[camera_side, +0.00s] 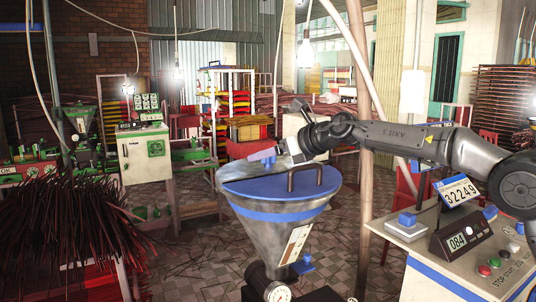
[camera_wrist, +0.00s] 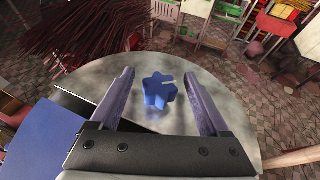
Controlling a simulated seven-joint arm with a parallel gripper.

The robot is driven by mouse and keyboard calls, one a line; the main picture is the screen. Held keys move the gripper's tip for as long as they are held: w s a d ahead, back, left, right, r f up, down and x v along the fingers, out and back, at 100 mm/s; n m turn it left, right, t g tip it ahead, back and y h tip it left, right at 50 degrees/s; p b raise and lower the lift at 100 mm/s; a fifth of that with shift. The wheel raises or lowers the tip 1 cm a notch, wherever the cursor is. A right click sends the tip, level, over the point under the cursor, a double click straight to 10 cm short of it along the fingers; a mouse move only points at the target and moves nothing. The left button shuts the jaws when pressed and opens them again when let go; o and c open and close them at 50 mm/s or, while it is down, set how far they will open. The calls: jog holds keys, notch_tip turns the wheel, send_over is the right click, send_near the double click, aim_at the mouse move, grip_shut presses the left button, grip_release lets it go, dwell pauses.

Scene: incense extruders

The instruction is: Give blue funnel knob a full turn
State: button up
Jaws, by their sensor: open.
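The blue knob (camera_wrist: 160,91) is star-shaped, with several rounded lobes and a pale slot mark. It shows in the wrist view against a grey rounded metal surface (camera_wrist: 100,78). My gripper (camera_wrist: 160,74) is open, with one finger on each side of the knob in the picture and a visible gap on both sides. I cannot tell how far the fingertips are from it in depth. The knob is not clearly seen there.
A brown handle (camera_side: 305,177) stands up from the lid. A bundle of dark red sticks (camera_side: 70,235) is at the left. A console (camera_side: 460,262) with displays and buttons stands at the right. A gauge (camera_side: 278,293) sits below the funnel. A pole (camera_side: 366,200) stands behind.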

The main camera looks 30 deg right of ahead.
jog(key=shift+s, duration=0.1)
jog(key=v, duration=1.3)
jog(key=shift+s+d+r, duration=0.1)
jog(key=shift+s+r, duration=0.1)
jog(key=shift+s, duration=0.05)
